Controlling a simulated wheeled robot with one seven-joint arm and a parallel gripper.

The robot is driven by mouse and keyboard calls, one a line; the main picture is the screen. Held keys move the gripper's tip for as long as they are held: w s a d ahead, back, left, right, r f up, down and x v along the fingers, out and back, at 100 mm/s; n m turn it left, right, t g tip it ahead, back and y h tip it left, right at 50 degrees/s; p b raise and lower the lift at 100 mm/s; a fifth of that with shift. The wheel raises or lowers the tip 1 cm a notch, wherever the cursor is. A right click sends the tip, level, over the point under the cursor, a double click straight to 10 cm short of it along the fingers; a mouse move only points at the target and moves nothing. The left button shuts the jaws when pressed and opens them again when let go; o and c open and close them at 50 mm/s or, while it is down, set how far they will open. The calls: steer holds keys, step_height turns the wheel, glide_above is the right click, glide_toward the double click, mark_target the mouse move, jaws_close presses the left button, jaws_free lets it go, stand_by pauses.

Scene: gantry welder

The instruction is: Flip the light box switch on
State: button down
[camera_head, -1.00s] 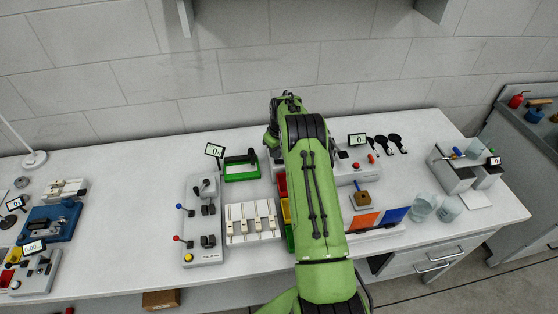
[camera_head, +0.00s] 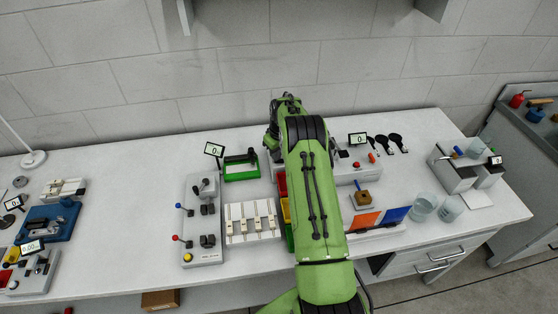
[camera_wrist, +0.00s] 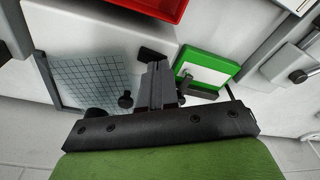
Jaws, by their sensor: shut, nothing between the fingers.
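My gripper (camera_wrist: 159,75) is shut and empty in the wrist view. In the head view my arm (camera_head: 313,190) hides its fingertips. In the wrist view a pale box (camera_wrist: 105,30) lies left of the fingers, with a gridded translucent panel (camera_wrist: 85,80) beside it; this looks like the light box, but I cannot be sure. A small black part (camera_wrist: 152,54) sits at the box's corner, close by the fingertips; whether they touch, I cannot tell. A black knob (camera_wrist: 125,99) shows left of the fingers. No switch is clearly readable.
A green frame (camera_wrist: 207,70) is close to the right of my fingers; it also shows in the head view (camera_head: 241,174). A red bin (camera_wrist: 150,8) is at the wrist view's top. A lever panel (camera_head: 203,235) and a white slotted block (camera_head: 251,222) stand left of my arm.

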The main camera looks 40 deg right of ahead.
steer(key=shift+s+f+b, duration=0.1)
steer(key=shift+f+b, duration=0.2)
steer(key=shift+f, duration=0.1)
steer(key=shift+r, duration=0.1)
steer(key=shift+r+p, duration=0.45)
steer(key=shift+r, duration=0.2)
steer(key=shift+r+p, duration=1.4)
steer(key=shift+r, duration=1.45)
steer(key=shift+f, duration=0.1)
